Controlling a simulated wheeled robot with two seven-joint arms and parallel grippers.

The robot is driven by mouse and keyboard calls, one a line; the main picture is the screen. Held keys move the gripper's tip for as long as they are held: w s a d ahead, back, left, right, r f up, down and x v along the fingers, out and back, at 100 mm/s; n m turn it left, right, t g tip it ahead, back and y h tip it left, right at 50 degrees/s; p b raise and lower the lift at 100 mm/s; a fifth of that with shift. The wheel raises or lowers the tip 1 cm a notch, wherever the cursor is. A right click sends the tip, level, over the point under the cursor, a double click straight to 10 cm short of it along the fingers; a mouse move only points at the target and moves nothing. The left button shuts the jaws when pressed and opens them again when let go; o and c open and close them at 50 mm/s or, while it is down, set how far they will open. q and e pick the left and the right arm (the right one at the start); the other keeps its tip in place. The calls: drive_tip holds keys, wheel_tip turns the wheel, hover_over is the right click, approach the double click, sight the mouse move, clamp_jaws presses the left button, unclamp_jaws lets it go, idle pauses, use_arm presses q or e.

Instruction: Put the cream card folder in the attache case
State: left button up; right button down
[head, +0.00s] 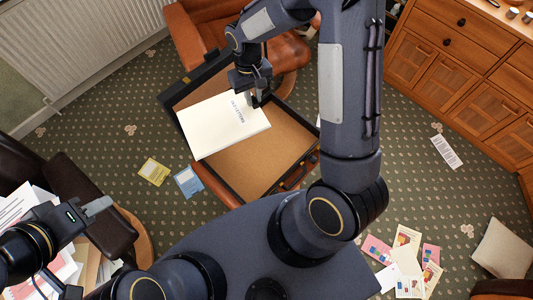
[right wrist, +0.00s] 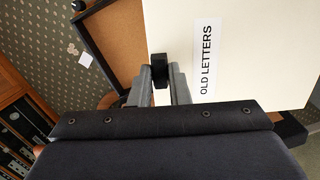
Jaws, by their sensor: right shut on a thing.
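The cream card folder (head: 222,128) has a white label reading "OLD LETTERS", clear in the right wrist view on the folder (right wrist: 265,60). My right gripper (head: 259,98) is shut on the folder's edge by the label. The folder is over the left and back part of the open attache case (head: 262,172), which has a dark rim and tan lining. I cannot tell whether the folder touches the lining. The case's lining also shows in the right wrist view (right wrist: 112,42). My left gripper (head: 98,206) is at far left, above a dark brown seat; its finger gap is unclear.
A brown leather chair (head: 192,42) stands behind the case. A yellow card (head: 153,171) and a blue card (head: 188,181) lie on the carpet to its left. Loose papers (head: 405,262) lie at lower right. A wooden cabinet (head: 455,60) stands at upper right.

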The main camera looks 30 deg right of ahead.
wheel_tip(320, 180, down, 23)
drive_tip(key=s+d+n+b, duration=0.1)
drive_tip(key=s+n+b, duration=0.25)
drive_tip(key=b, duration=2.35)
drive_tip(key=w+d+f+b, duration=0.1)
drive_tip(key=w+d+f, duration=0.1)
drive_tip(key=d+f, duration=0.1)
drive_tip(key=w+d+f+b, duration=0.1)
drive_tip(key=w+d+f, duration=0.2)
drive_tip(key=d, duration=0.1)
drive_tip(key=w+d+f+b, duration=0.2)
drive_tip(key=w+d+f, duration=0.1)
drive_tip(key=shift+w+d, duration=0.15)
drive_tip(key=shift+d, duration=0.25)
drive_tip(key=shift+w+d+f, duration=0.15)
drive_tip(key=shift+d+f, duration=0.1)
drive_tip(key=shift+f, duration=0.15)
drive_tip(key=shift+w+d+f+b, duration=0.15)
drive_tip(key=shift+f+b, duration=0.55)
drive_tip(key=shift+f, duration=0.95)
drive_tip(key=shift+f, duration=0.15)
drive_tip(key=c, duration=1.4)
unclamp_jaws()
